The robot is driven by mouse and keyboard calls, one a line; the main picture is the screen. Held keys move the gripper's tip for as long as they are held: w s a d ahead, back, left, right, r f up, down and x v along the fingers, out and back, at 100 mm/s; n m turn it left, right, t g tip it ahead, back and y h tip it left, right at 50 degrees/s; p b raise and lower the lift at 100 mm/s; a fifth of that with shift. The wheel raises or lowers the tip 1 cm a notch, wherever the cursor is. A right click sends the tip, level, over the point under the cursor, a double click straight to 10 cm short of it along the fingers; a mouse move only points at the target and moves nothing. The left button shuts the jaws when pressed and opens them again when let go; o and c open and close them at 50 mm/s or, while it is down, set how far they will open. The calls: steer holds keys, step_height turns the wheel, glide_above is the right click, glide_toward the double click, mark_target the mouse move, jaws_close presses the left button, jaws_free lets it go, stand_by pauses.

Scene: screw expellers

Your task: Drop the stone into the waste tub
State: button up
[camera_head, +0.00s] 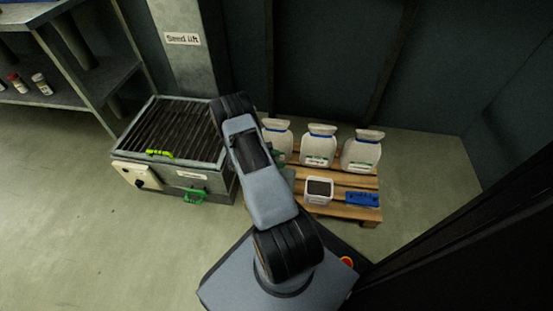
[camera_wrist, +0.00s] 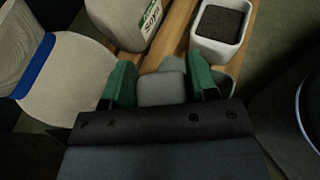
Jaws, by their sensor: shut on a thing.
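In the wrist view, my gripper (camera_wrist: 160,80) has its green fingers shut on a grey, round-cornered stone (camera_wrist: 161,90). The stone is held over the pallet. A small white tub (camera_wrist: 226,50) with dark contents stands just beyond the right finger. It also shows in the head view (camera_head: 318,200) on the front of the pallet. I cannot read a label on it, so whether it is the waste tub is unclear. A grey shape beside the right finger is mostly hidden. In the head view my arm hides most of the gripper and the stone.
White jugs (camera_head: 319,150) stand along the back of the wooden pallet (camera_head: 345,211). A blue object (camera_head: 361,197) lies right of the small tub. A grated seed-lift hopper (camera_head: 170,130) stands left of my arm. A metal shelf (camera_head: 95,85) is at far left. The floor in front is clear.

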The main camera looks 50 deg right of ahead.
steer(key=shift+f+b, duration=1.2)
steer(key=shift+f, duration=0.75)
steer(key=o, duration=1.1)
steer(key=shift+w+a+r, duration=0.1)
steer(key=shift+a, duration=0.05)
steer(key=p+v, duration=0.4)
steer(key=v, duration=0.9)
steer(key=shift+w+a+r+p, duration=0.15)
steer(key=shift+a+p, duration=0.05)
steer(key=shift+p, duration=0.2)
